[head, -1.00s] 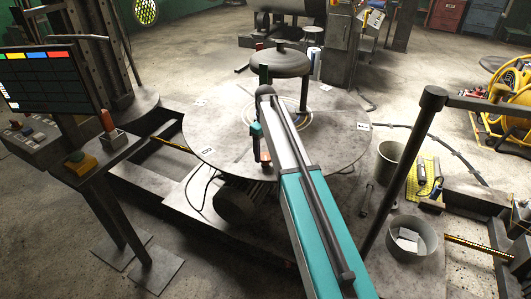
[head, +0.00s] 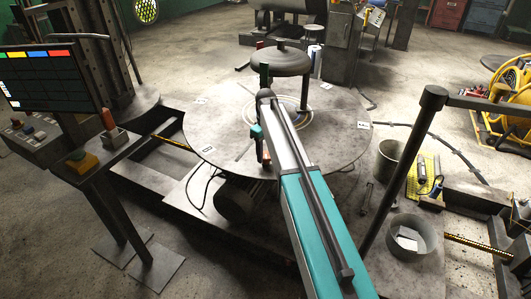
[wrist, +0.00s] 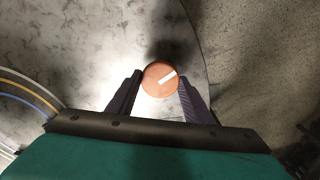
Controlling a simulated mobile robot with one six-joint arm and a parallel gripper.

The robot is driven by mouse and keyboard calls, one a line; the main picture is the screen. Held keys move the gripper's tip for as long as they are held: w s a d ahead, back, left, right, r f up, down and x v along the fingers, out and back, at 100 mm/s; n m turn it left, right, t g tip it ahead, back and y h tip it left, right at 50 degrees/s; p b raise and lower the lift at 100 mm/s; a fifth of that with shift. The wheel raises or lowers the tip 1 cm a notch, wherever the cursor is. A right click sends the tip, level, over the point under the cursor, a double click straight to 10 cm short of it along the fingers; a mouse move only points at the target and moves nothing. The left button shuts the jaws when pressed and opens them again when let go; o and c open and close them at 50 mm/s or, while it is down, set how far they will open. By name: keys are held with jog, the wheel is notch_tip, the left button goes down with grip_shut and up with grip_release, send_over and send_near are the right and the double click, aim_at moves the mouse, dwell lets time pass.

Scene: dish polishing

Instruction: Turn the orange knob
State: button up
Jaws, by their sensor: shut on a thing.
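The orange knob (wrist: 161,79) is round with a white pointer mark, which slants up to the right in the wrist view. My gripper (wrist: 160,84) has its two dark fingers on either side of the knob and is shut on it. The knob appears over a pale grey surface with a curved edge to its right. In the head view my arm reaches over the large round grey table (head: 224,105). My fingers and the knob cannot be made out clearly there, behind my arm.
A domed grey part (head: 279,63) stands at the table's far side. A control stand with a screen (head: 48,80) and a yellow-based button (head: 80,161) is at left. A bucket (head: 391,162), a round bin (head: 411,238) and a dark rail post (head: 408,180) are at right.

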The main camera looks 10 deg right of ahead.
jog(key=shift+m, duration=0.5)
jog(key=m, duration=0.3)
jog(key=shift+m, duration=0.3)
jog(key=m, duration=0.4)
jog(key=shift+w+b, duration=0.1)
jog(key=shift+b, duration=0.2)
jog(key=m, duration=0.4)
jog(key=shift+m, duration=0.4)
jog(key=m, duration=0.4)
jog(key=shift+r+m, duration=0.1)
jog(key=shift+m, duration=0.3)
jog(key=o, duration=1)
jog(key=shift+o, duration=0.2)
